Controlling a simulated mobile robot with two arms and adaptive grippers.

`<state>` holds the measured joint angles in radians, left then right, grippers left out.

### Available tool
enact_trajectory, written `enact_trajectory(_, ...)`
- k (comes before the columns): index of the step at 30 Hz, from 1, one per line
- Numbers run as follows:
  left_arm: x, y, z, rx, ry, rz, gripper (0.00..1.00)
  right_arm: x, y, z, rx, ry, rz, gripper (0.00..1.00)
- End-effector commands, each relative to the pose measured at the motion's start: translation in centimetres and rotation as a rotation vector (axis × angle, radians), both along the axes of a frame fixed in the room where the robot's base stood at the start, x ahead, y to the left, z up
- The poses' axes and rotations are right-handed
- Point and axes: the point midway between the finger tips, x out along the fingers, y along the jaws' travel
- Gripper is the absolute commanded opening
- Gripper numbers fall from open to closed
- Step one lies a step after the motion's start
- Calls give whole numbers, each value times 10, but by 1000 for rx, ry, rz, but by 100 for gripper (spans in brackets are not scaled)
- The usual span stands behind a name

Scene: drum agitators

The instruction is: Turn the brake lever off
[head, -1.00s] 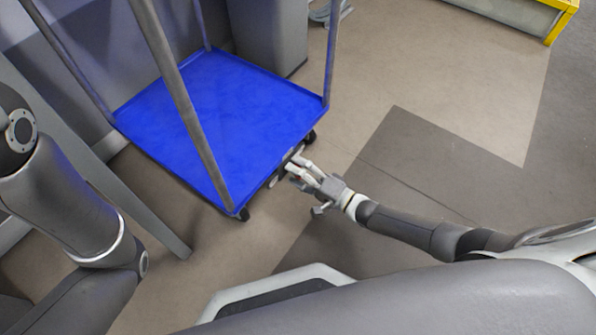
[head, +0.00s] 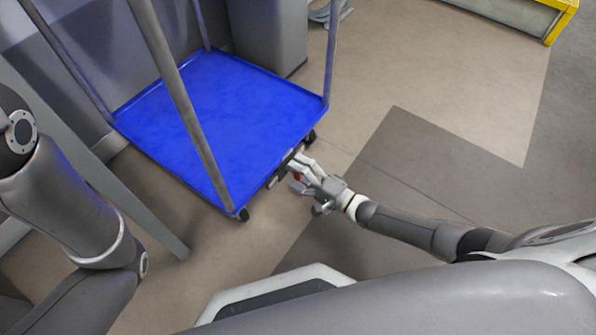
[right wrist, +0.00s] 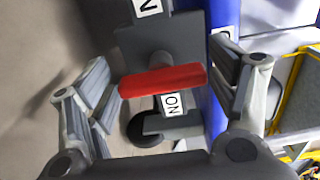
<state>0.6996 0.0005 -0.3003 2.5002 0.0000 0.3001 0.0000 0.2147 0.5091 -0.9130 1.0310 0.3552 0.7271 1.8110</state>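The brake lever (right wrist: 163,81) is a red bar on a dark grey bracket under the edge of the blue cart (head: 220,122). In the right wrist view it lies crosswise, slightly tilted, between the two fingers of my right gripper (right wrist: 160,62). The fingers are spread, with gaps to both ends of the lever. A white "ON" label (right wrist: 172,104) shows just below the lever. My left gripper is out of view.
A second label (right wrist: 147,6), partly cut off, is above the lever. The cart has grey upright posts (head: 178,95) and black wheels (head: 242,214). A grey cabinet (head: 268,38) stands behind it. The floor right of the cart is clear. A yellow-framed unit (head: 520,14) is at the top right.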

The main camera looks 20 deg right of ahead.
Motion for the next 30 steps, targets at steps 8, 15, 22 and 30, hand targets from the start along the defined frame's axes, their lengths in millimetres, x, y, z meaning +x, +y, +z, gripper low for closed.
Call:
enact_trajectory(8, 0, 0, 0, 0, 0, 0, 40, 0, 1, 1, 0, -3, 1, 86)
enact_trajectory(15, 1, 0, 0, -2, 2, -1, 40, -13, -10, 0, -2, 0, 1, 86)
enact_trajectory(22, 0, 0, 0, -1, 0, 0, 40, -52, -40, -1, -4, 1, 1, 86)
enact_trajectory(30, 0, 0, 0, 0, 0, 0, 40, -86, -68, 0, -1, 0, 0, 86)
